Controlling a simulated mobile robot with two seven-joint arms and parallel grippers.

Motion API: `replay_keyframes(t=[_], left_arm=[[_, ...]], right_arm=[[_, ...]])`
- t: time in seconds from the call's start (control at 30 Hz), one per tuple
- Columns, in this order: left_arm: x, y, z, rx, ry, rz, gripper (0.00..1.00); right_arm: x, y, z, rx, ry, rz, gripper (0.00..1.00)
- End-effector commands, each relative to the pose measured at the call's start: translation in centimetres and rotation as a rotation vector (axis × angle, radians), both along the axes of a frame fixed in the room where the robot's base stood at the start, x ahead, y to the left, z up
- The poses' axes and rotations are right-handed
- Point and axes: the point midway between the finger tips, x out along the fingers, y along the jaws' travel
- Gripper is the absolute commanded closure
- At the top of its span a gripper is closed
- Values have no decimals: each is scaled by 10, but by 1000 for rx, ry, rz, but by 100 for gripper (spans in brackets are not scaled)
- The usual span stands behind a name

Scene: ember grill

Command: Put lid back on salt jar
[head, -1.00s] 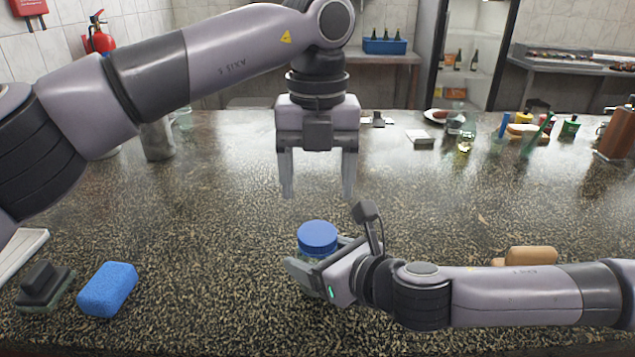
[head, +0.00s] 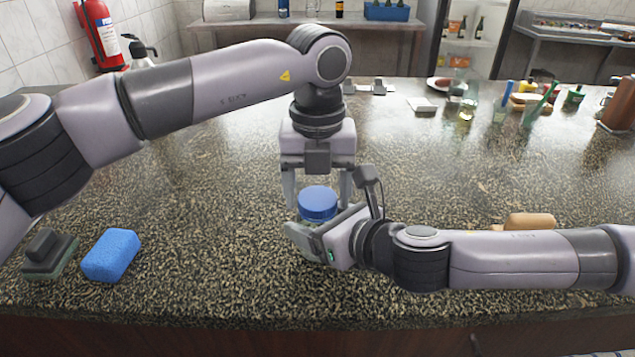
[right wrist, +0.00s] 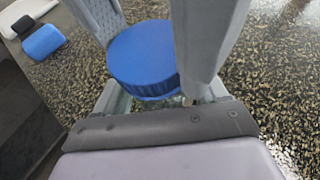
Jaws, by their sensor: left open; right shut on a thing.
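The salt jar's blue lid (head: 317,203) sits on top of the jar near the front middle of the counter. The jar body is mostly hidden beneath the lid and behind my right gripper. My right gripper (head: 312,238) is shut on the jar from the right side. My left gripper (head: 318,190) points down from above, open, with a finger on either side of the lid. In the right wrist view the blue lid (right wrist: 143,58) shows between the two grey fingers of my left gripper. I cannot tell whether those fingers touch the lid.
A blue sponge (head: 111,256) and a dark scrubber block (head: 48,253) lie at the left front. A tan block (head: 529,221) lies behind my right arm. Bottles and small items stand at the back right. The counter (head: 220,210) is clear around the jar.

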Motion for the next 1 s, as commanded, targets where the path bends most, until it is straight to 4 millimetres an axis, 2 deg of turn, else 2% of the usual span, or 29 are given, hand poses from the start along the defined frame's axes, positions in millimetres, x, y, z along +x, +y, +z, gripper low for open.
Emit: replay_keyframes(t=[0.07, 0.2, 0.23, 0.27, 0.3, 0.33, 0.67, 1.0], left_arm=[[0, 0, 0, 0, 0, 0, 32], [0, 0, 0, 0, 0, 0, 76], [0, 0, 0, 0, 0, 0, 76], [0, 0, 0, 0, 0, 1, 33], [0, 0, 0, 0, 0, 1, 20], [0, 0, 0, 0, 1, 1, 14], [0, -1, 6, -1, 0, -1, 14], [0, -1, 45, -1, 1, 0, 14]], right_arm=[[0, 0, 1, 1, -1, 0, 100], [0, 0, 1, 1, -1, 0, 100], [0, 0, 1, 1, -1, 0, 100], [0, 0, 1, 1, -1, 0, 100], [0, 0, 1, 1, -1, 0, 100], [0, 0, 1, 1, -1, 0, 100], [0, 0, 1, 1, -1, 1, 100], [0, 0, 0, 1, -1, 0, 100]])
